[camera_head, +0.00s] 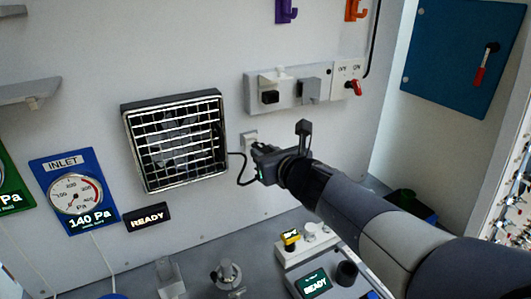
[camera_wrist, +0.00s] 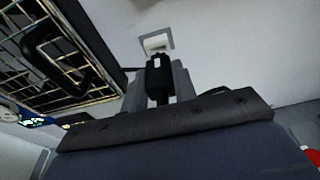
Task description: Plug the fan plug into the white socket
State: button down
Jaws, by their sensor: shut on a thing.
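My gripper (camera_head: 261,153) is shut on the fan plug, just right of the fan (camera_head: 176,140) in the head view. In the wrist view the black fan plug (camera_wrist: 158,76) sits between the two grey fingers, its front toward a small white fitting (camera_wrist: 157,43) in a grey wall plate. This plate (camera_head: 249,136) is partly hidden behind my gripper in the head view; I cannot tell whether the plug touches it. Above, a pale strip (camera_head: 288,101) carries a white socket (camera_head: 271,78) with a black part at its front, and a grey unit (camera_head: 310,89) beside it.
A black cable (camera_head: 242,170) loops from the fan to my gripper. A red switch (camera_head: 354,87) is at the strip's right end. Purple (camera_head: 286,10) and orange (camera_head: 356,9) hooks are above. A bench holds an instrument (camera_head: 313,283) below my arm.

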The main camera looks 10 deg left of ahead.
jog(key=shift+f+v, duration=0.25)
jog(key=shift+v, duration=0.95)
jog(key=shift+f+v, duration=0.25)
jog(key=shift+v, duration=0.95)
jog(key=shift+s+d, duration=0.1)
